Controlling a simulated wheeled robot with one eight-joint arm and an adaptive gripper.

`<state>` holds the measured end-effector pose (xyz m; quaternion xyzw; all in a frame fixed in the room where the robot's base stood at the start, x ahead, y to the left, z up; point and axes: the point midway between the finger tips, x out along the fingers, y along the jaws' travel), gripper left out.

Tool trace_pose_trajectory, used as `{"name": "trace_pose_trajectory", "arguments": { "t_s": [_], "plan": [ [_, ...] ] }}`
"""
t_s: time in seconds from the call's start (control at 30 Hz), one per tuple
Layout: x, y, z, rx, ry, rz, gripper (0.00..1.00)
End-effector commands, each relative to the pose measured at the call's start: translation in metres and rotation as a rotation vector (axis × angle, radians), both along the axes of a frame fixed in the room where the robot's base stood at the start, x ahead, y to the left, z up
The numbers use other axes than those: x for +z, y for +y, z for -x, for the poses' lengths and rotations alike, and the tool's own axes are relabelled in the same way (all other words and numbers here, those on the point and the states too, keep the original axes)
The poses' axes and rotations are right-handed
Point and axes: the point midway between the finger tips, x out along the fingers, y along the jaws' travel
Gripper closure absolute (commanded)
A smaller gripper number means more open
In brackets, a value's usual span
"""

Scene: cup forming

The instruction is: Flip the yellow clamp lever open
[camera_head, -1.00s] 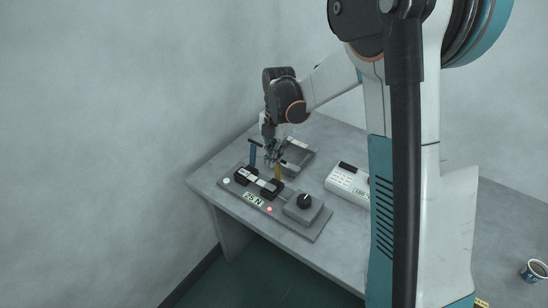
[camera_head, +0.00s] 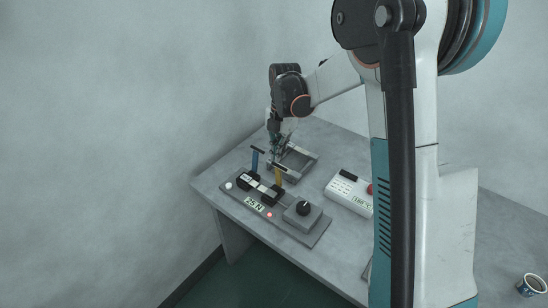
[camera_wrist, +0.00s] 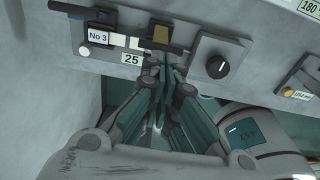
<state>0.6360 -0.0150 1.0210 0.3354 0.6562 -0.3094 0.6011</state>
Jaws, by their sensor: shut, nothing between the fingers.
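The yellow clamp lever (camera_head: 278,177) stands upright with a dark crossbar on top, at the right end of the black clamp on the grey fixture plate (camera_head: 314,236). In the wrist view the yellow lever (camera_wrist: 160,34) shows at the top, beyond my fingertips. My gripper (camera_head: 279,153) is shut and empty. It is above and behind the yellow lever, apart from it in the head view. In the wrist view my gripper (camera_wrist: 165,70) has its fingers together, pointing toward the fixture. The blue lever (camera_head: 255,160) stands upright left of the yellow one.
A grey tray (camera_head: 305,167) lies behind the fixture. A dark knob (camera_head: 303,208) on a grey block sits right of the clamp. A white control box (camera_head: 349,194) stands to the right. A wall is at left.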

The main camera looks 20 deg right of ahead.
Motion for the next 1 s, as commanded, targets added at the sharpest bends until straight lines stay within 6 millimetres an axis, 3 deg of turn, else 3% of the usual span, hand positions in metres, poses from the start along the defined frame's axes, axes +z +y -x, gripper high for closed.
{"name": "trace_pose_trajectory", "arguments": {
  "t_s": [0.1,0.3,1.0],
  "plan": [
    [0.001,-0.019,-0.013,-0.003,0.000,0.000,1.00],
    [0.001,-0.037,-0.026,-0.001,0.000,0.000,1.00],
    [0.006,-0.040,-0.025,-0.031,-0.007,0.004,1.00]
  ]
}}
